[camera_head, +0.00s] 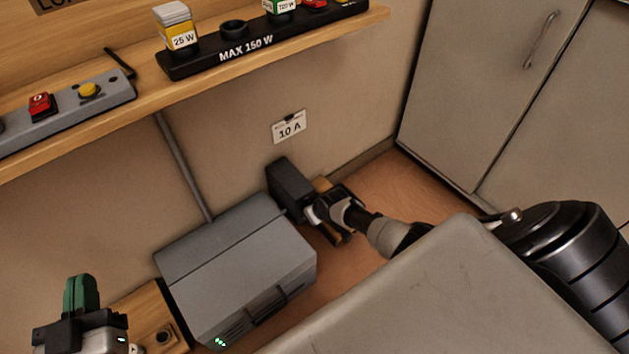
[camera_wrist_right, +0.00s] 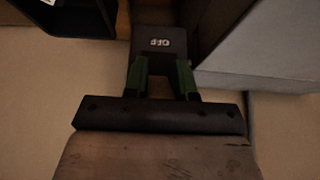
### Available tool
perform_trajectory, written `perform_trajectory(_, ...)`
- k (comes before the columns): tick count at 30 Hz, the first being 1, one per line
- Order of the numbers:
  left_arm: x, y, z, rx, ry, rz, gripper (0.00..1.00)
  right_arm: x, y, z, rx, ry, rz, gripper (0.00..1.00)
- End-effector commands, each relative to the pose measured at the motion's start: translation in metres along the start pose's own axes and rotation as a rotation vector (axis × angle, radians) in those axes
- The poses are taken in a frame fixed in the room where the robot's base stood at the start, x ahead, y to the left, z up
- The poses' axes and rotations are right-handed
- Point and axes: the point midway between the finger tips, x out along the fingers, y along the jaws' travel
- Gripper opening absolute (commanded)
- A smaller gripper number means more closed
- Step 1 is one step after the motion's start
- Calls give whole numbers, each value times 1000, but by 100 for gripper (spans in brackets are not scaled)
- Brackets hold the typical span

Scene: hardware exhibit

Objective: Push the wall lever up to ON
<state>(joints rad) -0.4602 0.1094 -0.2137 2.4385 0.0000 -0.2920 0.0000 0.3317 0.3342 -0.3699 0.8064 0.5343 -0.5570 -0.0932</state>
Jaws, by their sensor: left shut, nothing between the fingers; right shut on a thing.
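A dark switch box (camera_head: 290,186) is on the wall under the "10 A" sign, just right of the grey metal box. My right arm reaches it from the right, and its gripper is mostly hidden there in the head view. In the right wrist view the green fingers of my right gripper (camera_wrist_right: 162,72) are shut on a dark part below an upside-down "OFF" label (camera_wrist_right: 161,42). This part looks like the wall lever (camera_wrist_right: 161,86), mostly hidden between the fingers. My left gripper (camera_head: 81,292) is shut and empty at the lower left, far from the lever.
The grey metal box (camera_head: 235,265) with green lights stands close left of the switch. A wooden shelf (camera_head: 145,98) with lamp and button blocks runs above. Grey cabinets (camera_head: 480,75) stand at the right. A grey surface (camera_head: 440,295) fills the lower right.

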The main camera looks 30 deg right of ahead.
Motion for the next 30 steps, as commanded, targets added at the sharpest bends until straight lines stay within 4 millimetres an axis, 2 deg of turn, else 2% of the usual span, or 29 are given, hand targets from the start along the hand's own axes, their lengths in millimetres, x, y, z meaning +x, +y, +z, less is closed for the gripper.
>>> perform_trajectory(11, 0, 0, 1, 0, -6, -1, 0, 0, 0, 0, 0, -6, 0, 0)
perform_trajectory(12, 0, 0, 1, 0, -6, -1, 0, 0, 0, 0, 0, -6, 0, 27)
perform_trajectory(17, 0, 0, 0, 0, -5, -1, 0, 0, 0, 0, 0, -5, 0, 51)
perform_trajectory(27, 0, 0, 0, 0, -10, -1, 0, -1, 0, 0, 0, -4, 0, 51)
perform_trajectory(30, -2, -2, 8, 1, -73, -4, 0, -5, 0, -1, 0, -4, 0, 51)
